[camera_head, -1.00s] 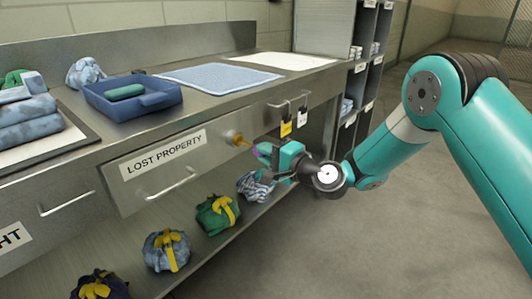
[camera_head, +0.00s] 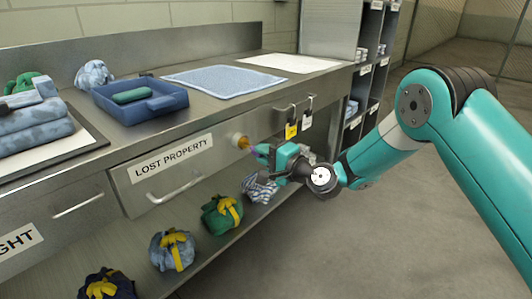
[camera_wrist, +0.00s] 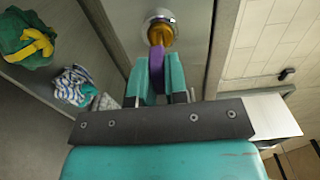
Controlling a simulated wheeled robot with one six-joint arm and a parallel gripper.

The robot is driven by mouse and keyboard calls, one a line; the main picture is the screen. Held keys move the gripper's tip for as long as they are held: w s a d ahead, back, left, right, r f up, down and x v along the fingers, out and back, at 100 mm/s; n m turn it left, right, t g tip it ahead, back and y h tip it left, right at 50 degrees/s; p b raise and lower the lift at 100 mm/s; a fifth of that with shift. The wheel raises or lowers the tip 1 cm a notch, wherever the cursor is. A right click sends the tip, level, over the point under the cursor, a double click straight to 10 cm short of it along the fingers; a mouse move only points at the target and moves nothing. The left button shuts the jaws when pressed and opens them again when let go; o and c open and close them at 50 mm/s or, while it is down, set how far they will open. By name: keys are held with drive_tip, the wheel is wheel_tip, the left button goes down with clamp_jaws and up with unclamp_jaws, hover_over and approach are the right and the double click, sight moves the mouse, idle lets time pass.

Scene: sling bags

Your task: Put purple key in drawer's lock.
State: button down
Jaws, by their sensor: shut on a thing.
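The drawer (camera_head: 150,190) labelled "LOST PROPERTY" is shut, with a brass lock (camera_head: 239,141) at the right of its label. In the wrist view the lock (camera_wrist: 159,20) has a silvery ring around a yellow-brass middle. My gripper (camera_head: 268,150) is shut on the purple key (camera_wrist: 157,60), just in front of the lock. The key's purple part shows between the fingertips and points at the brass middle. Its front end meets the brass in the picture; I cannot tell whether it is inside the lock. In the head view the key is a small purple patch.
Tied cloth bags (camera_head: 222,214) lie on the shelf below. A blue tray (camera_head: 150,107) and folded cloths stand on the counter. The floor at right is clear.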

drive_tip(key=shift+w+a+p, duration=0.4)
drive_tip(key=shift+w+a, duration=0.05)
drive_tip(key=shift+a, duration=0.15)
drive_tip(key=c, duration=1.1)
unclamp_jaws()
drive_tip(key=shift+o, duration=0.2)
drive_tip(key=b+v, duration=0.9)
drive_tip(key=v, duration=0.8)
drive_tip(key=shift+d, duration=0.2)
drive_tip(key=shift+s, duration=0.15)
